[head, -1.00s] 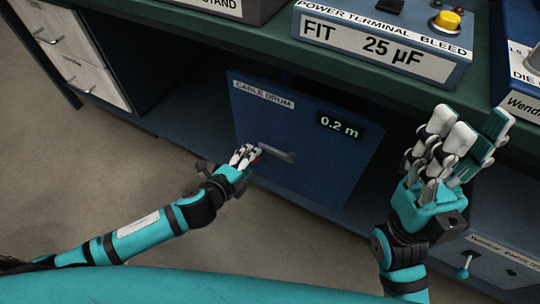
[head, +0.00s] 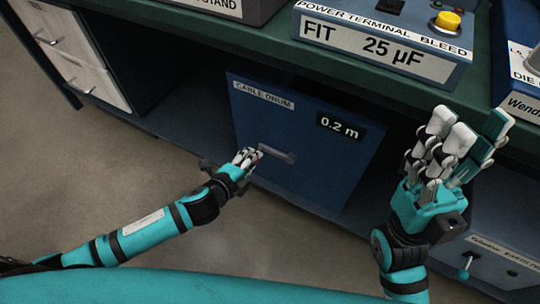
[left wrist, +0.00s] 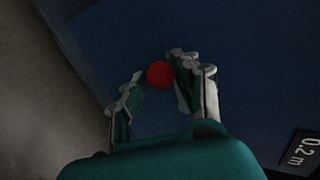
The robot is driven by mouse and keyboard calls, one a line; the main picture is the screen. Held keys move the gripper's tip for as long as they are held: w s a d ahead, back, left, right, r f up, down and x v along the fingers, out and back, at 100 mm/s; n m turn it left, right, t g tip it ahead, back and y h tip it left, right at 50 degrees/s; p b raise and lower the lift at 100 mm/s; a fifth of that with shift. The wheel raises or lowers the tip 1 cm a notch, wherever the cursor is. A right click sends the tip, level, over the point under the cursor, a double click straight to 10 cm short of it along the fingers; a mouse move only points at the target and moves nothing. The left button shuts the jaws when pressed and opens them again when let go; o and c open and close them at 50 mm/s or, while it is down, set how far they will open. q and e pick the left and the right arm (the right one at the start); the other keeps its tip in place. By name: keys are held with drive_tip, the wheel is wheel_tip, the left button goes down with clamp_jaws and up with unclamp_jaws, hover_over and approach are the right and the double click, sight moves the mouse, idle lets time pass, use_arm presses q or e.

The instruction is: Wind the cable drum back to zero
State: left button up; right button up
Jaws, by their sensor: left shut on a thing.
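The cable drum (head: 300,175) is a dark blue box under the bench, with a "CABLE DRUM" label and a display (head: 340,127) reading 0.2 m. A grey crank arm (head: 279,153) is on its front face. My left gripper (head: 252,156) is at the crank's left end, shut on the crank's red knob, which shows as a red disc (left wrist: 160,75) between the fingers in the left wrist view. In the head view the fingers hide most of the knob. My right gripper (head: 468,128) is raised at the right, fingers pointing up, apart from the drum, with nothing visible in it.
The green bench top (head: 270,40) runs above the drum. A "POWER TERMINAL BLEED" box (head: 375,45) with a yellow button stands on it. White drawers (head: 75,60) are at the left.

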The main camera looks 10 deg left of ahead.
use_arm(q)
drive_tip(key=shift+d+f+b, duration=0.1)
drive_tip(key=shift+f+b, duration=0.2)
drive_tip(key=shift+f, duration=0.55)
drive_tip(key=shift+s+f, duration=0.1)
drive_tip(key=shift+s+d+f+b, duration=0.1)
drive_tip(key=shift+f+b, duration=0.1)
drive_tip(key=shift+f, duration=0.2)
drive_tip(key=shift+s+d+f+b, duration=0.1)
drive_tip(key=shift+f+b, duration=0.05)
drive_tip(key=shift+f, duration=0.2)
drive_tip(key=shift+s+d+f+b, duration=0.1)
drive_tip(key=shift+d+f+b, duration=0.2)
drive_tip(key=shift+f, duration=0.45)
drive_tip(key=shift+o, duration=0.2)
drive_tip(key=shift+c, duration=0.2)
